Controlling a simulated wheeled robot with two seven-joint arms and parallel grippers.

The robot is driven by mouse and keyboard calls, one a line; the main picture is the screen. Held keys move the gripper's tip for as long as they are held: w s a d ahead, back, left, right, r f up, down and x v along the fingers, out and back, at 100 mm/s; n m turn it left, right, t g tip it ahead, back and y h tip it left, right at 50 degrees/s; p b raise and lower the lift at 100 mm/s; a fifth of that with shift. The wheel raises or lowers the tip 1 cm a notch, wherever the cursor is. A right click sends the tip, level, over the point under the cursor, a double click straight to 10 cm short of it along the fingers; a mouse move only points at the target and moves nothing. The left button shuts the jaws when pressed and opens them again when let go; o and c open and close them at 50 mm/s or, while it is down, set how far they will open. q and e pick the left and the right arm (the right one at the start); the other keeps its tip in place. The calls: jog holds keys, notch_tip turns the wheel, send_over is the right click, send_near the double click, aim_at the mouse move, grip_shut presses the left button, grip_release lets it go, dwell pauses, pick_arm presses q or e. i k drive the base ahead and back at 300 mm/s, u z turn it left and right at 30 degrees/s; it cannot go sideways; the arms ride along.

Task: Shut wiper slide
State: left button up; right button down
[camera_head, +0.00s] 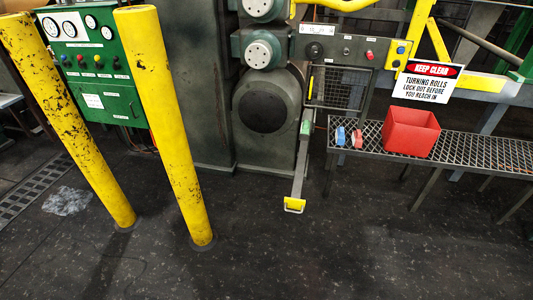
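A grey bar-like slide (299,180) sticks out low from the front of the dark machine, just right of its big round housing (268,105). A yellow handle (294,205) sits at the slide's near end, close above the floor. I take this to be the wiper slide, but no label shows on it. A small green piece (305,128) is near its far end. Neither of my grippers shows in this view.
Two scuffed yellow posts (165,120) stand at left before a green gauge panel (100,60). At right a mesh bench (480,150) holds a red bin (411,131) and small blue and red items (341,136). A warning sign (427,82) hangs above. The front floor is clear.

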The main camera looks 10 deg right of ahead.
aim_at(295, 202)
jog(key=u, duration=0.2)
jog(key=k, duration=0.2)
jog(key=z, duration=0.85)
jog(key=i, duration=1.45)
jog(key=u, duration=0.7)
jog(key=i, duration=0.4)
jog(key=u, duration=0.35)
